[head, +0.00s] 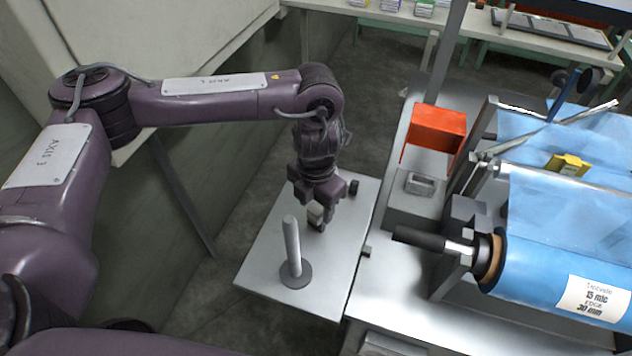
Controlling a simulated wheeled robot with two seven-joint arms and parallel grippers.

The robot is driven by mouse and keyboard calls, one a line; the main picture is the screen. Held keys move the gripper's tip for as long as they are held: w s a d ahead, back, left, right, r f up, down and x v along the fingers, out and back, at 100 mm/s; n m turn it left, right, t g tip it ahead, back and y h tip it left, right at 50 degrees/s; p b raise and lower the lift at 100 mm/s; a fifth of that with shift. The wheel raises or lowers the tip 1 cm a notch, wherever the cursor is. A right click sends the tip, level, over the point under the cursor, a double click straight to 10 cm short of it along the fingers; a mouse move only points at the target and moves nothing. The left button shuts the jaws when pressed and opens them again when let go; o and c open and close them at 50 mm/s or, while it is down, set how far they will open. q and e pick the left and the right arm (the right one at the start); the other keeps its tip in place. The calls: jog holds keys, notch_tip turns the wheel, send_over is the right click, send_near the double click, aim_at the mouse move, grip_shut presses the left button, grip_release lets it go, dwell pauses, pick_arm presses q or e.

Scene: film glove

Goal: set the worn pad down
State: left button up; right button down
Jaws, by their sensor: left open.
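My left gripper (318,203) points down over the right part of a pale metal plate (265,250). Its jaws are open. A small block, pale on top and dark below (316,216), shows at the fingertips; it looks like the worn pad. It appears to be on or just above the plate, but the fingers hide part of it and I cannot tell if they touch it. My right gripper is not in view.
An upright pale peg on a round base (291,250) stands on the plate, in front and left of the gripper. An orange-red box (435,132) and a roller machine with blue film (555,250) stand to the right.

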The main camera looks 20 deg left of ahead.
aim_at(316, 208)
pick_arm(q)
notch_tip(316, 208, up, 10)
jog(key=p, duration=0.1)
dwell(0.6)
